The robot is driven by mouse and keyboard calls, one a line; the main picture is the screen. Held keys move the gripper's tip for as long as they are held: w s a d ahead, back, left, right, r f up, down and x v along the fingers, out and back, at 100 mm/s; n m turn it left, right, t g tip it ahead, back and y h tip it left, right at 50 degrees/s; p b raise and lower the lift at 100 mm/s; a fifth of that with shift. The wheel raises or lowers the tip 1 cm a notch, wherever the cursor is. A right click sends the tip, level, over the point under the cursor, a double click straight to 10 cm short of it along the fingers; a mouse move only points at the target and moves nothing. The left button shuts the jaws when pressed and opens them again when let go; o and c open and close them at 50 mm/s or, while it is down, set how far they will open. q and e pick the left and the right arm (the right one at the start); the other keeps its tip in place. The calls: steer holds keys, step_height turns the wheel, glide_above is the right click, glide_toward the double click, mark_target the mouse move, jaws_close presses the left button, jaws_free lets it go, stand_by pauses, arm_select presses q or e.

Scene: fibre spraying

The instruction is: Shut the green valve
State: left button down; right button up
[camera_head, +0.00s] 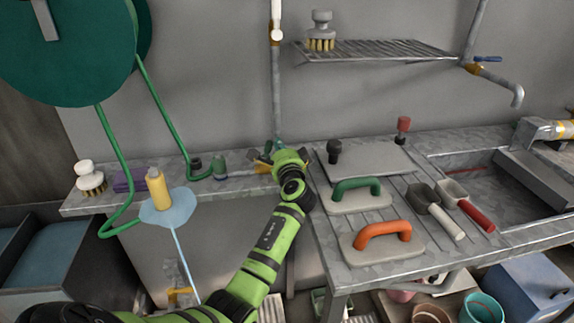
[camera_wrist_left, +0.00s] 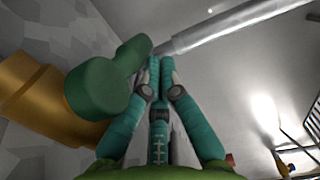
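The green valve handle (camera_wrist_left: 105,88) shows large in the left wrist view, a rounded knob with an arm reaching towards my fingertips. It sits on a brass valve body (camera_wrist_left: 38,100). In the head view the brass body (camera_head: 263,168) shows at the foot of the vertical pipe, and my gripper partly hides the handle. My left gripper (camera_wrist_left: 161,62) has its teal fingers together with nothing between them. The fingertips are just right of the handle's end; I cannot tell whether they touch it. The left gripper also shows in the head view (camera_head: 272,150). My right gripper is not in view.
A grey pipe (camera_head: 275,95) rises behind the gripper. A green hose (camera_head: 160,110) hangs left, near a yellow bottle (camera_head: 157,190). Trowels with green (camera_head: 356,187) and orange (camera_head: 383,232) handles lie right on the worktop. A wire shelf (camera_head: 380,50) hangs above.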

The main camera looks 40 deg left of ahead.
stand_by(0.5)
arm_select(q)
steer(key=shift+s+d+f, duration=0.1)
steer(key=shift+s+d, duration=0.3)
steer(key=shift+d, duration=0.05)
steer(key=v, duration=1)
steer(key=shift+s+d, duration=0.3)
